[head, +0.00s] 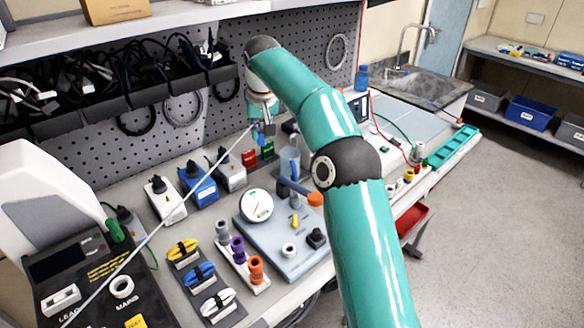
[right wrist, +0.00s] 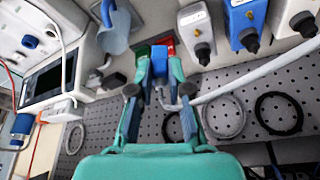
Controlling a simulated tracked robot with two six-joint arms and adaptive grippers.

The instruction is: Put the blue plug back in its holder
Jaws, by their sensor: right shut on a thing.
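My right gripper (head: 264,124) is held up at the back of the bench, in front of the pegboard. It is shut on a small blue plug (right wrist: 159,64), which shows between the fingertips (right wrist: 160,70) in the right wrist view. The fingers hide part of the plug. A pale cable (head: 153,236) runs from the gripper area down to the lower left. A red block (head: 249,158) and a green block (head: 267,150) stand just below the gripper. I cannot tell which thing is the plug's holder. My left gripper is not in view.
White (head: 164,203) and blue (head: 199,186) adapter boxes stand left of the gripper. A blue jug (head: 289,162) is close on its right. A round dial (head: 257,206) sits on a pale tray (head: 312,262). A rack (head: 243,265) holds coloured spools. Cables hang behind.

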